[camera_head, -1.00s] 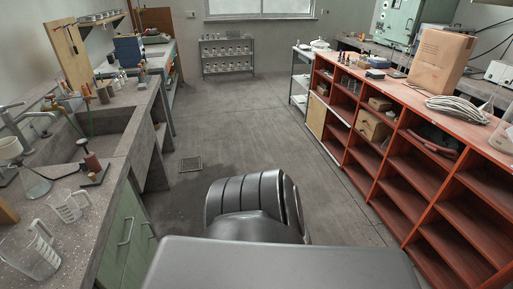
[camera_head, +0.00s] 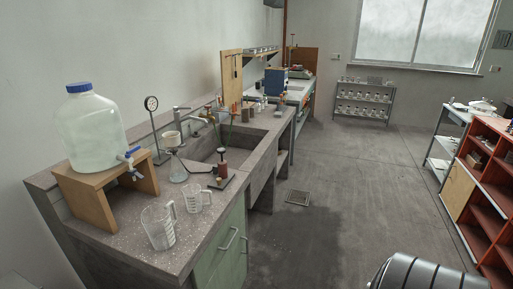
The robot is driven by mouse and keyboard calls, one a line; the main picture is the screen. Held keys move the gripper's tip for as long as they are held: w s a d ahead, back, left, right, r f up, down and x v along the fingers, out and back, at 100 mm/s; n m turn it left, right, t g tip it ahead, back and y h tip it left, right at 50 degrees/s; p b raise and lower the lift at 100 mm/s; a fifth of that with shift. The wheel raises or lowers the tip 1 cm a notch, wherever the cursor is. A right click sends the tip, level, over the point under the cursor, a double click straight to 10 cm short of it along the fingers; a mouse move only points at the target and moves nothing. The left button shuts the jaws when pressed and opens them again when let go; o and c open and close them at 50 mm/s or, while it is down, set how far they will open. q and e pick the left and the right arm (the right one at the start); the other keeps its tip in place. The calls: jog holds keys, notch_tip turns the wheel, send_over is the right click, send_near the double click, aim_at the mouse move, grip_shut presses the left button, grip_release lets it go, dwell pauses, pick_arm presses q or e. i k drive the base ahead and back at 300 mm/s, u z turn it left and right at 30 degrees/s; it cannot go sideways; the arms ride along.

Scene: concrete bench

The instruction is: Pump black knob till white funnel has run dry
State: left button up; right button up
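The white funnel (camera_head: 171,138) sits at the mouth of a clear conical flask (camera_head: 178,170) on the concrete bench, left of the sink. I cannot see into the funnel, so any liquid in it is hidden. The black knob (camera_head: 221,151) tops a small reddish-brown hand pump (camera_head: 222,169) on a dark base plate, right of the flask near the sink's front edge. Neither of my grippers is in view, and nothing of mine touches the pump or funnel.
A large jug with a blue cap (camera_head: 90,125) stands on a wooden stand (camera_head: 85,202). Two clear measuring jugs (camera_head: 159,228) (camera_head: 196,200) stand near the bench's front edge. Open floor (camera_head: 330,200) lies right of the bench.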

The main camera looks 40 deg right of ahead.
aim_at(221, 151)
jog(key=z, duration=1.1)
